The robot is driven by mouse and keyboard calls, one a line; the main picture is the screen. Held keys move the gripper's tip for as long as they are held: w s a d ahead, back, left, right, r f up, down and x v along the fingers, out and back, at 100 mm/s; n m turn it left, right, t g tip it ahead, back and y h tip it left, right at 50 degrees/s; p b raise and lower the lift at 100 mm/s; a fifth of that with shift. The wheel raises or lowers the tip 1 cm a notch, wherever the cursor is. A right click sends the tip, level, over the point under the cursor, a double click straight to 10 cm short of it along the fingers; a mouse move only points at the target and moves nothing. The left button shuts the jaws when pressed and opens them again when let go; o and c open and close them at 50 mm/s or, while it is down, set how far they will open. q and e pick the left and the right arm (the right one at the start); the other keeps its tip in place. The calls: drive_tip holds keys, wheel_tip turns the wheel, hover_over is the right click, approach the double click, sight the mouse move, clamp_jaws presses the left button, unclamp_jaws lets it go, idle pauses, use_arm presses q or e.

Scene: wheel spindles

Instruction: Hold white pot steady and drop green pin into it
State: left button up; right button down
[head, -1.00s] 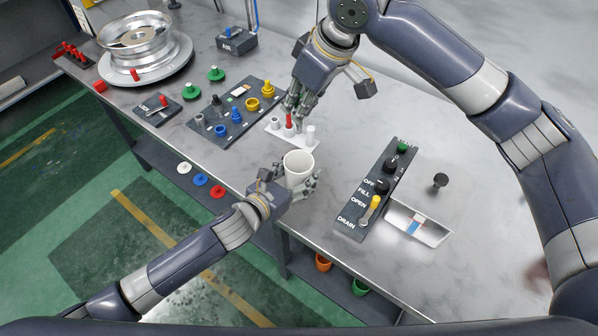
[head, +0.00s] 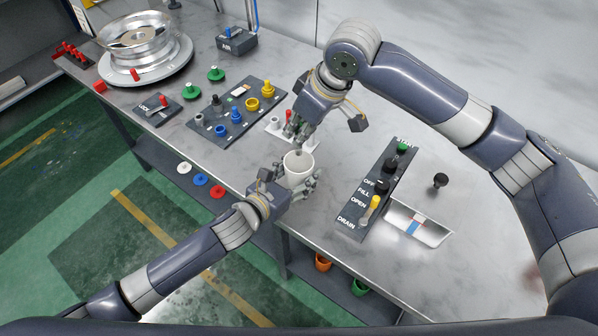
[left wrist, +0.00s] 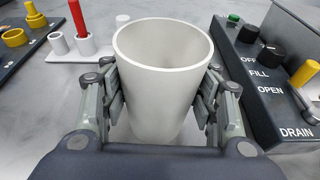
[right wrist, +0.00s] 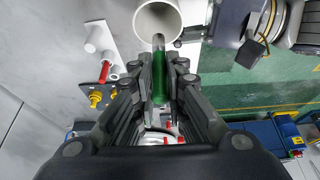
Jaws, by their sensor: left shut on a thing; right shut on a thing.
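The white pot (head: 297,178) is upright near the table's front edge. My left gripper (head: 303,189) is shut around its sides; in the left wrist view the pot (left wrist: 163,85) sits between both fingers and looks empty inside. My right gripper (head: 298,141) is just above and behind the pot in the head view. In the right wrist view it is shut on the green pin (right wrist: 160,88), whose grey tip points toward the pot mouth (right wrist: 157,15). The tip appears near or over the rim; the exact gap is unclear.
A white rack (left wrist: 99,52) with a red pin (left wrist: 77,17) stands behind the pot. A dark control panel (head: 352,215) and a sunken tray (head: 436,239) lie to the right. A panel with blue and yellow parts (head: 220,128) lies to the left.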

drive_tip(key=shift+f, duration=1.8)
drive_tip(key=c, duration=1.5)
unclamp_jaws()
drive_tip(key=shift+c, duration=0.2)
drive_tip(key=v, duration=1.2)
drive_tip(key=shift+a, duration=0.1)
use_arm(q)
drive_tip(key=o, duration=1.1)
drive_tip(key=shift+o, duration=0.2)
